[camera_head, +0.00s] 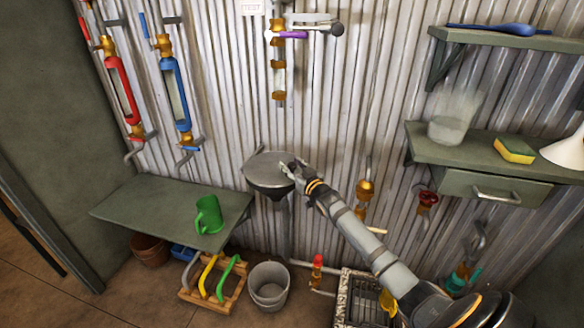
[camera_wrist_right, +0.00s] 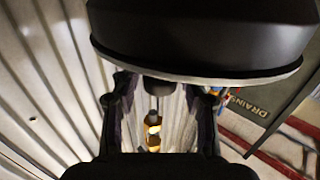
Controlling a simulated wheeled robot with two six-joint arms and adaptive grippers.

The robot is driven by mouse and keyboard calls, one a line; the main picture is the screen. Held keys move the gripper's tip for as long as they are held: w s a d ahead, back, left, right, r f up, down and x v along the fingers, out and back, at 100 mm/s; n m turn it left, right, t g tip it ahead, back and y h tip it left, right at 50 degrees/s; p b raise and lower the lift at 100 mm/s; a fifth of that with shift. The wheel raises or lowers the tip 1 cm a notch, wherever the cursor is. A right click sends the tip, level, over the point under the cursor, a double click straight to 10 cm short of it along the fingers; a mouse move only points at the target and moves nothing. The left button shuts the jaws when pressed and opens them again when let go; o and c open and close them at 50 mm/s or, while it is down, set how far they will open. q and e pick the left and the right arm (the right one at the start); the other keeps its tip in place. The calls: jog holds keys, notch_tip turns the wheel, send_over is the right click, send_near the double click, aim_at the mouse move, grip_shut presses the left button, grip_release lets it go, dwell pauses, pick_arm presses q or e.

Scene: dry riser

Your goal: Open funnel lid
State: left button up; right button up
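The funnel (camera_head: 268,187) is a dark round bowl on the corrugated wall, with a flat grey lid (camera_head: 262,165) lying over its top, apparently closed. My right gripper (camera_head: 291,168) is at the lid's right edge. In the right wrist view the dark funnel body (camera_wrist_right: 200,35) fills the top, with a pale rim along its lower edge. There my right gripper's fingers (camera_wrist_right: 160,105) stand apart. A small dark piece (camera_wrist_right: 158,86) at the rim shows between them; I cannot tell whether they touch it. My left gripper is not in view.
A green table (camera_head: 150,205) with a green jug (camera_head: 208,215) is left of the funnel. A grey bucket (camera_head: 269,284) and a wooden rack (camera_head: 212,290) stand below. Shelves (camera_head: 465,155) are at right. Brass wall pipes (camera_head: 365,190) run close to my right arm.

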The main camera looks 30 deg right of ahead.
grip_shut()
jog(key=shift+r, duration=0.1)
